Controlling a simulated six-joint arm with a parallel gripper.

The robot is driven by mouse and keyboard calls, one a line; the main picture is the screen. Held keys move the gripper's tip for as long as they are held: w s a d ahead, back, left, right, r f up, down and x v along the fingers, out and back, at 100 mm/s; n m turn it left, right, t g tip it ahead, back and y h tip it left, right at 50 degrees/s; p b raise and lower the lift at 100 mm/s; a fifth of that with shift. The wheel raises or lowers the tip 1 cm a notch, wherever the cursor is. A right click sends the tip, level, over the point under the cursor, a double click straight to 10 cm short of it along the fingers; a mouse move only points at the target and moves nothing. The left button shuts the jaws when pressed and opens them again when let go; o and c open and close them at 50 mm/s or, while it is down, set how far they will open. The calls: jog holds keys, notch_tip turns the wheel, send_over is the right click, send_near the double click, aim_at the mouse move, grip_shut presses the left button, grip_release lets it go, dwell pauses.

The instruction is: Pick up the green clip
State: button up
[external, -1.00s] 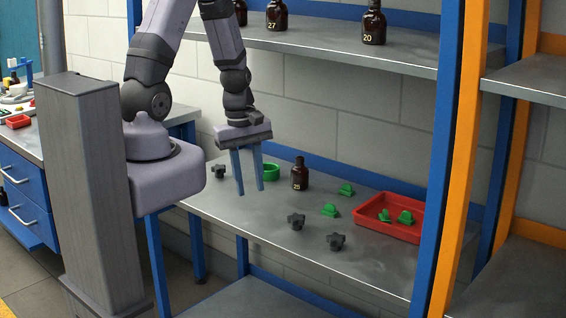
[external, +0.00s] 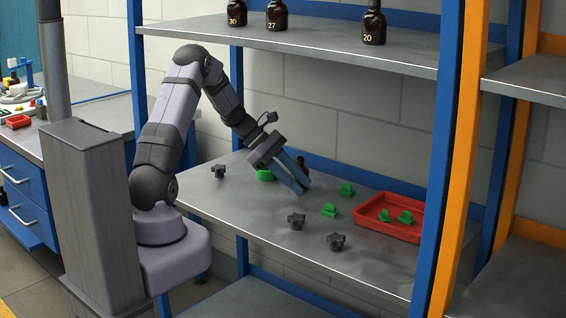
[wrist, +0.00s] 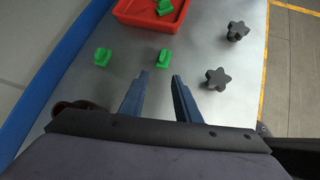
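One loose green clip (external: 330,210) lies on the metal shelf. In the wrist view this clip (wrist: 163,55) is just beyond my fingertips, roughly in line with the gap between them. A second loose green clip (external: 346,189) lies nearer the wall and shows to the left in the wrist view (wrist: 103,56). More green clips (external: 405,217) lie in the red tray (external: 375,230). My gripper (external: 303,189) is tilted down toward the shelf, left of the loose clips. Its blue fingers (wrist: 161,75) are apart with nothing between them.
Black star knobs (external: 296,221) (external: 336,241) stand near the shelf's front edge, and another knob (external: 218,171) is at left. A green round object (external: 265,175) sits behind my gripper. A dark brown shape (wrist: 65,107) is beside my gripper. The upper shelf (external: 330,48) holds bottles.

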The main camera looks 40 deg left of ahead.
aim_at(330, 204)
jog(key=f+h+b, duration=0.1)
jog(key=w+d+f+b, duration=0.1)
jog(key=w+f+h+b, duration=0.1)
jog(key=b, duration=0.1)
jog(key=shift+w+d+g+h, duration=0.2)
jog(key=shift+d+g+h, duration=0.1)
jog(key=shift+g, duration=0.1)
jog(key=shift+w+d+m+g+h+b, duration=0.2)
jog(key=shift+m+g+h+b, duration=0.25)
jog(key=shift+h+b, duration=0.55)
jog(key=shift+s+d+r+g+h+b, duration=0.15)
jog(key=shift+g+h+b, duration=0.15)
jog(key=shift+g+b, duration=0.2)
jog(key=shift+x, duration=3.65)
jog(key=shift+c, duration=0.3)
grip_shut()
